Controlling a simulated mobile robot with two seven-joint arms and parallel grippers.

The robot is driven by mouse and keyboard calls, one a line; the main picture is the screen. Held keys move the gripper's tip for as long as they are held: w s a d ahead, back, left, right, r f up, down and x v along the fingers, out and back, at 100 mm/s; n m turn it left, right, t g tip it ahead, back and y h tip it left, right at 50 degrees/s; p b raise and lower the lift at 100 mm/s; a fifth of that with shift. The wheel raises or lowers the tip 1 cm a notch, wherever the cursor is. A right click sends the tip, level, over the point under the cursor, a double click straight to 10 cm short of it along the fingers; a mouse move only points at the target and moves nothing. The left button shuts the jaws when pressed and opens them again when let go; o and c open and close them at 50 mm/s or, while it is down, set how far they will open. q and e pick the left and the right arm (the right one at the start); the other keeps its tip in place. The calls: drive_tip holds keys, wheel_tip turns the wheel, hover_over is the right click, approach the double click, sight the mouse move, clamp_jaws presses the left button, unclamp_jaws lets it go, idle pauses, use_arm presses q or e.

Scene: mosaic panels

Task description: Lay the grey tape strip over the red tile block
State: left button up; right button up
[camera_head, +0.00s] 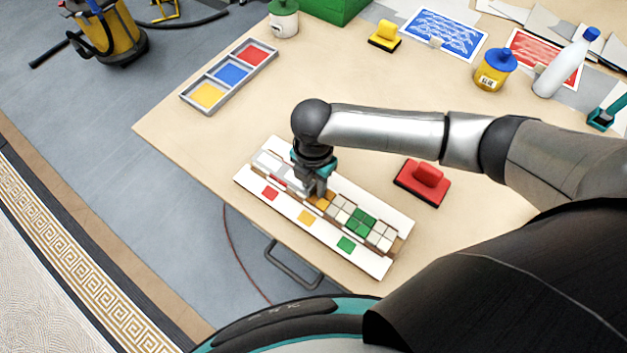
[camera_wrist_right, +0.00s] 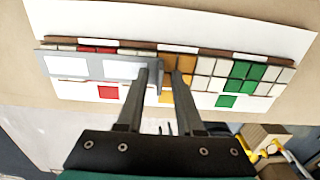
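The grey tape strip (camera_wrist_right: 83,67), with pale windows, lies along the left part of the mosaic panel, at the red tile block (camera_wrist_right: 100,49). Red tiles show along its far edge in the right wrist view; the strip hides the rest. In the head view the strip (camera_head: 268,161) looks pale, partly behind my arm. My right gripper (camera_wrist_right: 167,72) points down at the strip's right end, beside the orange tiles. Its fingers are apart, with a small upright grey tab close to the left finger and a gap to the right one. My left gripper is not in view.
A red block with a handle (camera_head: 423,182) stands right of the panel. A tray of coloured squares (camera_head: 230,75) lies at the back left. A yellow jar (camera_head: 494,72) and white bottle (camera_head: 562,70) stand at the back right.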

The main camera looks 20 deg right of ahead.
wheel_tip(320, 180, up, 12)
drive_tip(key=p, duration=0.1)
drive_tip(key=shift+r, duration=0.2)
idle(0.3)
idle(0.5)
